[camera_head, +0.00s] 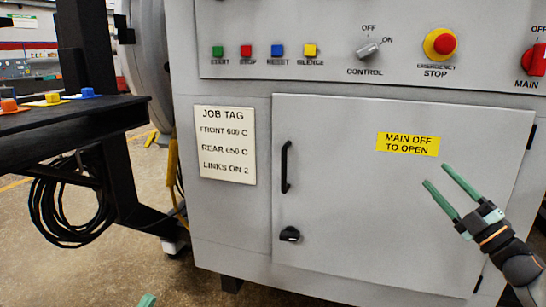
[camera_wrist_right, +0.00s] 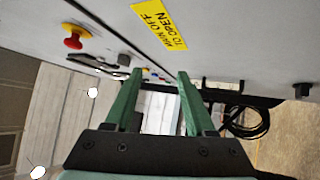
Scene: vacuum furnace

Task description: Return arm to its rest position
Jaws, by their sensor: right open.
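My right gripper (camera_head: 442,191) is open and empty, with its two green fingers apart, in front of the grey cabinet door (camera_head: 345,235) at the right of the head view. In the right wrist view its fingers (camera_wrist_right: 158,95) point along the cabinet front with nothing between them. The yellow "MAIN OFF TO OPEN" label (camera_head: 408,144) is just above and left of the fingertips in the head view. Only a green tip of my left gripper (camera_head: 147,300) shows at the bottom edge of the head view, so its state is unclear.
The door is shut, with a black handle (camera_head: 285,167) and a black latch knob (camera_head: 289,234). Above it are coloured buttons, a control switch (camera_head: 369,48) and a red emergency stop (camera_head: 440,43). A dark bench (camera_head: 75,125) stands at the left with cables hanging below.

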